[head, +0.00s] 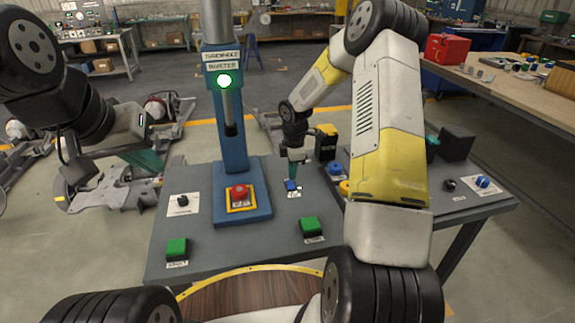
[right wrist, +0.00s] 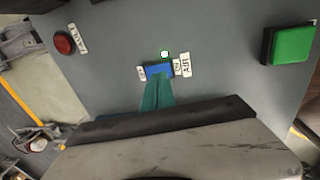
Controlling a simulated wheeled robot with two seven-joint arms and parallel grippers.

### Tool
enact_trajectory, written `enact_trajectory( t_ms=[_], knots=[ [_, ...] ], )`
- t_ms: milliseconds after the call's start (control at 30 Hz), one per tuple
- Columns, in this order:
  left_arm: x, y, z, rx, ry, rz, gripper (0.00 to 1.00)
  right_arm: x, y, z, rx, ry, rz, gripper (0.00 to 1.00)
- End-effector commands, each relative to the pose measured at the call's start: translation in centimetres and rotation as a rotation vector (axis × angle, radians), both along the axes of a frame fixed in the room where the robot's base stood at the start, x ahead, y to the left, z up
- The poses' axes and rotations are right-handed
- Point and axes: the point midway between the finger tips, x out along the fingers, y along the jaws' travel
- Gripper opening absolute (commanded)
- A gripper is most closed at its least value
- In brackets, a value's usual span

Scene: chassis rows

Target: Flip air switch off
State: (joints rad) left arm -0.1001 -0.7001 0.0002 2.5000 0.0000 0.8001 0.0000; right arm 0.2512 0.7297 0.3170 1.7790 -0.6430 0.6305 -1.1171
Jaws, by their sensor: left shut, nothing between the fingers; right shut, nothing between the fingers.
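The air switch is a small blue rocker (head: 291,185) with white labels beside it on the grey table, right of the riveter. It also shows in the right wrist view as a blue switch (right wrist: 159,70) between white labels, one reading AIR. A small lit white-green lamp (right wrist: 164,54) is just beyond it. My right gripper (head: 293,178) points down at the switch, shut and empty. Its teal fingertips (right wrist: 157,82) overlap the switch's near edge; contact cannot be told. My left gripper (head: 150,162) is shut and empty, off the table's left side.
Green buttons (head: 177,248) (head: 310,225) sit near the front. A black box (head: 326,146) stands behind my right gripper.

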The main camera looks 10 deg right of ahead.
Motion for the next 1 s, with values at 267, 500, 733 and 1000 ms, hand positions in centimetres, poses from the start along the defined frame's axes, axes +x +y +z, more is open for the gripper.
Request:
enact_trajectory(
  t_ms=[267, 500, 733, 1000],
  knots=[
    [0.0, 0.0, 0.0, -0.001, 0.0, 0.001, 0.0, -0.5, 0.5, 4.4, -0.001, -0.003, 0.0, 0.0],
    [0.0, 0.0, 0.0, 0.0, 0.0, 0.0, 0.0, -1.0, 0.5, 8.6, -0.001, -0.003, 0.0, 0.0],
    [0.0, 0.0, 0.0, 0.0, 0.0, 0.0, 0.0, -1.3, 0.5, 10.5, 0.0, -0.001, 0.001, 0.0],
    [0.0, 0.0, 0.0, 0.0, 0.0, 0.0, 0.0, -1.3, 0.5, 10.7, 0.0, 0.0, 0.001, 0.0]
  ],
)
